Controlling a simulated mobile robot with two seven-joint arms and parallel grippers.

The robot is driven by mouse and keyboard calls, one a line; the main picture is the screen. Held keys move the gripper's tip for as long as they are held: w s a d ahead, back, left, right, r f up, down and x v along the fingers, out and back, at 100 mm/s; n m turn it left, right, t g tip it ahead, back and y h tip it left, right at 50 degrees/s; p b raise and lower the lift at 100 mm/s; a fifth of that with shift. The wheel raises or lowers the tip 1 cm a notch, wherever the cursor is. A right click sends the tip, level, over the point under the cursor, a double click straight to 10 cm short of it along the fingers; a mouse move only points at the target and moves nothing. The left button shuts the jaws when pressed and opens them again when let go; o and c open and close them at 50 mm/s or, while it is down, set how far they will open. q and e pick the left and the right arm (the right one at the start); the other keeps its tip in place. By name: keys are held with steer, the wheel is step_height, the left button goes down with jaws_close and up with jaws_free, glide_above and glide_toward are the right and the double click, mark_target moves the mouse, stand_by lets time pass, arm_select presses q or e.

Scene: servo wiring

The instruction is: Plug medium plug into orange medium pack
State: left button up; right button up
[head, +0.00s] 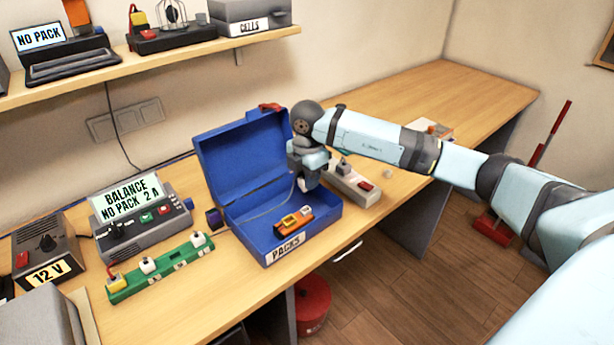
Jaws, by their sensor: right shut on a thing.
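The orange pack (293,219) lies inside the open blue box (287,256) labelled PACKS, near its front right. It has a yellow part and a pale end on its top. My right gripper (308,184) is over the right side of the box, behind the pack and above it, pointing down. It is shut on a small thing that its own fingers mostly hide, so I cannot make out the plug. A thin grey cable (266,213) curves across the box from near the gripper towards the left. My left gripper is not in view.
A green strip (165,273) with several connectors lies left of the box. Behind it stand a balance charger (145,228) reading NO PACK 2 A and a 12 V supply (45,250). A grey block (350,184) with a red switch sits right of the box.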

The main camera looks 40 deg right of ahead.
steer(key=shift+f+b, duration=1.25)
steer(key=shift+f, duration=1.5)
steer(key=shift+f+b, duration=0.65)
steer(key=shift+f, duration=0.7)
steer(key=o, duration=1)
